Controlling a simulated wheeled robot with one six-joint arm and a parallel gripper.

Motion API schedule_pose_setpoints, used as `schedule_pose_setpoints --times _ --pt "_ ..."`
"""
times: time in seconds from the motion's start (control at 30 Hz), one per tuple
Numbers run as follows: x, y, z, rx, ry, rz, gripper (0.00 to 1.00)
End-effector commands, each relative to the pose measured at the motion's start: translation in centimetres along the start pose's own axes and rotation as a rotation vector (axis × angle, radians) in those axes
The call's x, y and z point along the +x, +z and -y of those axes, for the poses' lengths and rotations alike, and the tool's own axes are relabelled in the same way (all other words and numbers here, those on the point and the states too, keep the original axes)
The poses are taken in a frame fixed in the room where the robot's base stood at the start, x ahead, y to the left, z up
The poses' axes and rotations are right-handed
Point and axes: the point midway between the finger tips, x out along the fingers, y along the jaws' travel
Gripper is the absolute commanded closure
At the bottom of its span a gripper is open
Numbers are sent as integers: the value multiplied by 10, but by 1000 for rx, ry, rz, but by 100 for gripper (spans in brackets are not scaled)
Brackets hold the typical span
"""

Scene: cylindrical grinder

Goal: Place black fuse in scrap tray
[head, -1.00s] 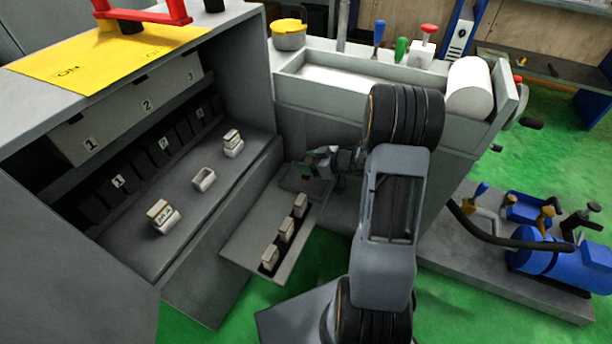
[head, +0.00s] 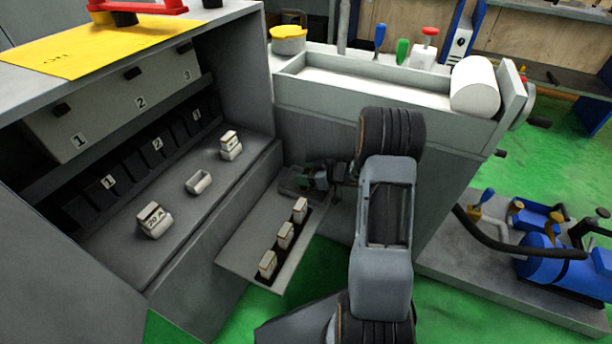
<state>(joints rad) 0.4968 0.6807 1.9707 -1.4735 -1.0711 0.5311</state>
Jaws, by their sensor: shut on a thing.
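My gripper (head: 312,176) is at the centre, low over a small dark grey tray (head: 290,186), likely the scrap tray, at the back end of the pale shelf. It is shut on a small dark thing, taken as the black fuse, which barely shows between the jaws. I cannot tell whether the fuse touches the tray floor. My wrist hides the right part of the tray.
Three pale fuses (head: 285,236) stand in a row on the pale shelf (head: 245,245). The open cabinet at left holds an empty white holder (head: 199,182) between two holders with pale fuses (head: 154,222) (head: 231,146). The machine wall (head: 340,130) rises behind my gripper.

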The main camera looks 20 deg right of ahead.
Motion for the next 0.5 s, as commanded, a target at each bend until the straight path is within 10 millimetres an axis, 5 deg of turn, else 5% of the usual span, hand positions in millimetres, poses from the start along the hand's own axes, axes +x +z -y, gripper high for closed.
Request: schedule_pose_setpoints --times 0.23,0.27,0.5 --pt "2 4 0 1 0 0 73" --pt "1 3 0 0 0 0 44" --pt "1 3 0 0 0 0 22"
